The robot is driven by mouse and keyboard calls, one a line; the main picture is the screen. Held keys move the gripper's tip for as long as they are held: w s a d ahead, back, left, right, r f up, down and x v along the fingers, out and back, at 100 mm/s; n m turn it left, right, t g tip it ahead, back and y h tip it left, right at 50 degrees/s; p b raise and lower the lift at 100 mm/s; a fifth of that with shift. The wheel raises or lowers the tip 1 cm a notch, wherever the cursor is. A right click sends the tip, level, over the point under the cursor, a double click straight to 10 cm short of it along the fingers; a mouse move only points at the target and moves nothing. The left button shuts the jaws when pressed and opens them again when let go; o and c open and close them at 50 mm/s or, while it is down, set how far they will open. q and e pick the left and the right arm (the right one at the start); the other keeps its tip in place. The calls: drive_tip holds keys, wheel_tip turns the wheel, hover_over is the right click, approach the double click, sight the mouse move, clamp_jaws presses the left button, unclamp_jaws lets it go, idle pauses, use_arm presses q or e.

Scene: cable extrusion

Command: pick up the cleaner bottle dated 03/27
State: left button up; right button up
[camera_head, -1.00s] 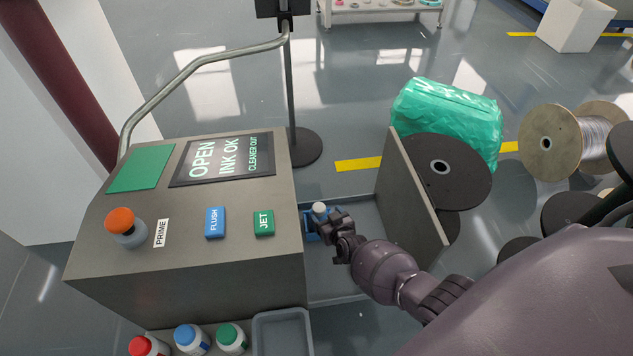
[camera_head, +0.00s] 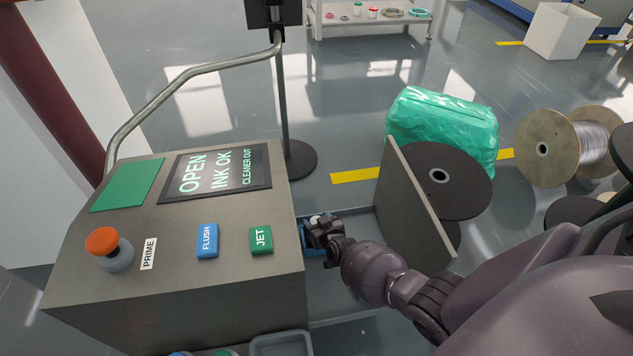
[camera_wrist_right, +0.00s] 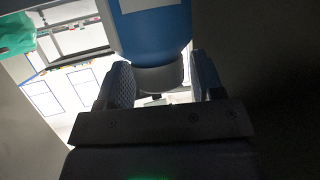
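My right gripper (camera_head: 325,232) is at the printer's open side bay, over a blue item (camera_head: 305,238) with a pale top (camera_head: 317,219). In the right wrist view, a blue bottle-like body (camera_wrist_right: 155,35) with a white label and a grey neck (camera_wrist_right: 160,78) lies between the two fingers of my right gripper (camera_wrist_right: 163,85). The fingers stand apart on either side of the neck, and firm contact does not show. No date is readable. Tops of a blue-capped (camera_head: 181,353) and a green-capped bottle (camera_head: 226,352) peek in at the bottom edge. My left gripper is out of view.
The printer (camera_head: 200,285) has a screen (camera_head: 215,172) reading OPEN, INK OK, CLEANER OUT. Its open door panel (camera_head: 412,205) stands right of my right gripper. A grey tray (camera_head: 280,344) is at the printer's front. Spools (camera_head: 560,147) and a green-wrapped roll (camera_head: 440,122) lie beyond.

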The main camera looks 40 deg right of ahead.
clamp_jaws()
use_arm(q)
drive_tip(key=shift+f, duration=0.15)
use_arm(e)
drive_tip(key=shift+r, duration=0.1)
drive_tip(key=shift+w+r+p, duration=0.1)
drive_tip(key=shift+r+p, duration=0.2)
drive_tip(key=shift+r, duration=0.1)
use_arm(q)
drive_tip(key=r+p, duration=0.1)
drive_tip(key=p, duration=0.2)
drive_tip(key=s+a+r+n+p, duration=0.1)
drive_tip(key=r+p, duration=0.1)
drive_tip(key=p, duration=0.2)
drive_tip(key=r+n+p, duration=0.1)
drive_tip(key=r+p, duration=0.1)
drive_tip(key=p, duration=0.1)
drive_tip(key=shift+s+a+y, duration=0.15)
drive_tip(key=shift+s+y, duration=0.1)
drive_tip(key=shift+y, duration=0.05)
use_arm(e)
wheel_tip(320, 180, up, 19)
